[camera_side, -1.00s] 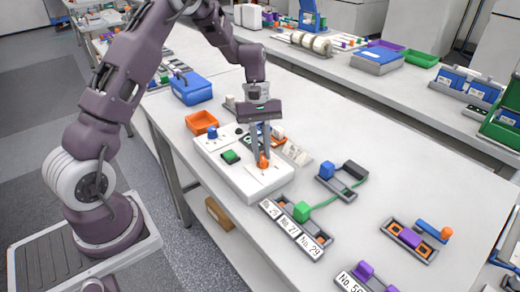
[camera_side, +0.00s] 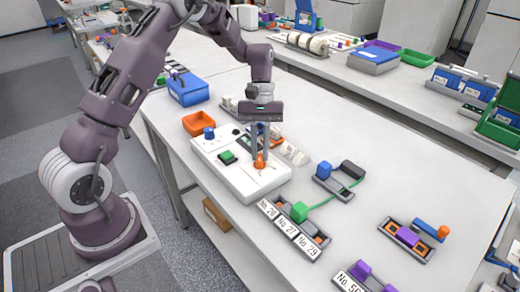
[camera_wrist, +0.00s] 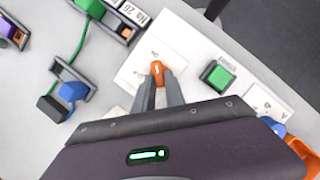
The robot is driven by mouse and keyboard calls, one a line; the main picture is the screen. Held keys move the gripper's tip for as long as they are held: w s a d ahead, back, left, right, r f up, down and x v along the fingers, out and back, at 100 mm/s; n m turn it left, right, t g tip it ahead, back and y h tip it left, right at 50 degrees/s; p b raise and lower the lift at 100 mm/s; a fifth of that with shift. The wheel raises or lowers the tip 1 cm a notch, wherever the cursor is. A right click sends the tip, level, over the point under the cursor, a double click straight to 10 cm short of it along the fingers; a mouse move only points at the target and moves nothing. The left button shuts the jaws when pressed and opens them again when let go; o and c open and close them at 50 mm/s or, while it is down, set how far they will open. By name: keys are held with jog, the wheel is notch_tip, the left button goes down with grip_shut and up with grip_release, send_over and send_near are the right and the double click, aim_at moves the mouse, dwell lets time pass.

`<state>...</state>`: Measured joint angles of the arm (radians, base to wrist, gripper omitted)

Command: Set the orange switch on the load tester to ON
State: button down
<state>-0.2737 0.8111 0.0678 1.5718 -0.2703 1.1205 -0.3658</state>
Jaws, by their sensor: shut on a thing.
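The load tester is a white box (camera_side: 222,166) on the table, with a green button (camera_side: 227,157) and a blue knob (camera_side: 209,133) on its top. Its orange switch (camera_side: 259,161) stands near the right end of the box. The switch (camera_wrist: 157,70) also shows in the wrist view, between my fingertips, beside small printed labels. My gripper (camera_side: 260,153) points down over the box, its fingers closed on the switch. The gripper (camera_wrist: 159,85) hides the lower part of the wrist view. The label text is too small to read surely.
An orange tray (camera_side: 199,123) and a blue bin (camera_side: 188,90) stand behind the box. Numbered holders (camera_side: 292,232) with a green block lie at its front right. A blue-and-black piece (camera_side: 338,178) with a green cable lies to the right. The table's right middle is mostly clear.

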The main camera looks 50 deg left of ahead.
jog(key=c, duration=1.4)
grip_release()
jog(key=v, duration=0.7)
jog(key=s+d+r+m+t+y, duration=0.2)
jog(key=s+d+r+m+t, duration=0.4)
jog(key=s+r, duration=0.8)
jog(key=s+d+m+t+y, duration=0.1)
jog(key=s+d+m+t, duration=0.1)
jog(key=s, duration=1)
jog(key=shift+d+f+m, duration=0.45)
jog(key=shift+d+m, duration=0.4)
jog(key=shift+m, duration=0.05)
